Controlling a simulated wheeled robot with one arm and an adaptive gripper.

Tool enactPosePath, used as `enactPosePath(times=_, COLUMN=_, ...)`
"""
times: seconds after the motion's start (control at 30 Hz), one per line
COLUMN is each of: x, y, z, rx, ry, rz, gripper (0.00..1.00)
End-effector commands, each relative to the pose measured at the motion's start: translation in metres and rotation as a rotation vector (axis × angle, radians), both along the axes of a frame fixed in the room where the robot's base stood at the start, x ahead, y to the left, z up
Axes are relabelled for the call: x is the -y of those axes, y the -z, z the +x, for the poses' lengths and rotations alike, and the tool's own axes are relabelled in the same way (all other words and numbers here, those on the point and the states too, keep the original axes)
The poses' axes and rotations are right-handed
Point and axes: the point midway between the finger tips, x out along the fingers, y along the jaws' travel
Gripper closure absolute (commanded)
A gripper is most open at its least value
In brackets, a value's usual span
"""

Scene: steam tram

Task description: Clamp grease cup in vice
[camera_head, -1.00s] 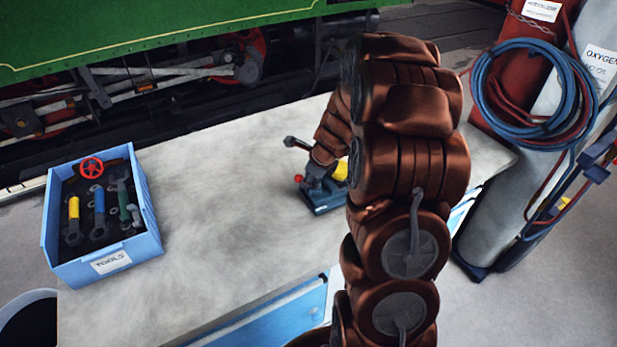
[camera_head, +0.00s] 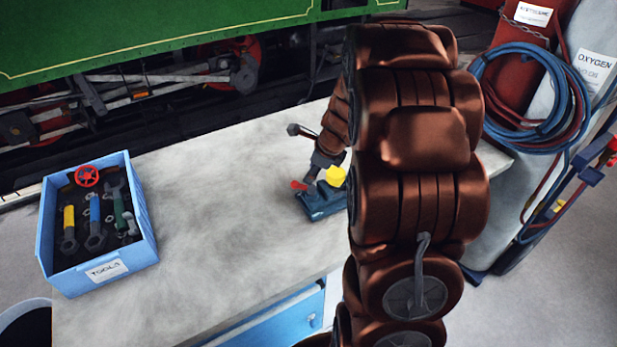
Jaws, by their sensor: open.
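The small blue vice (camera_head: 322,203) stands on the grey bench top, left of my arm, with a red part at its left end. A yellow piece (camera_head: 335,176), which looks like the grease cup, shows at the vice's top. I cannot tell whether it sits between the vice's jaws or is gripped by them. My gripper (camera_head: 318,173) is open, just above the vice and close to the yellow piece. The gap between the fingers is too small to make out, and my arm hides the area to the right.
A blue tool box (camera_head: 135,262) stands on the left of the bench (camera_head: 215,200), holding spanners with coloured handles and a red handwheel (camera_head: 87,176). The bench between box and vice is clear. Gas cylinders with a coiled blue hose (camera_head: 492,103) stand at the right.

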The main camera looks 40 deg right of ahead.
Motion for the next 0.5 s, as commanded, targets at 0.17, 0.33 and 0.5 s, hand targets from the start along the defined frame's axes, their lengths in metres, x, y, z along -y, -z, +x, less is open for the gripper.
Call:
enactPosePath(times=0.17, x=0.003, y=-0.024, z=-0.010, rx=0.003, ry=0.002, rz=-0.006, gripper=0.58)
enactPosePath(times=0.33, x=0.002, y=-0.034, z=-0.016, rx=0.000, ry=0.000, rz=0.000, gripper=0.58)
enactPosePath(times=0.5, x=0.002, y=-0.037, z=-0.018, rx=-0.001, ry=0.000, rz=0.000, gripper=0.58)
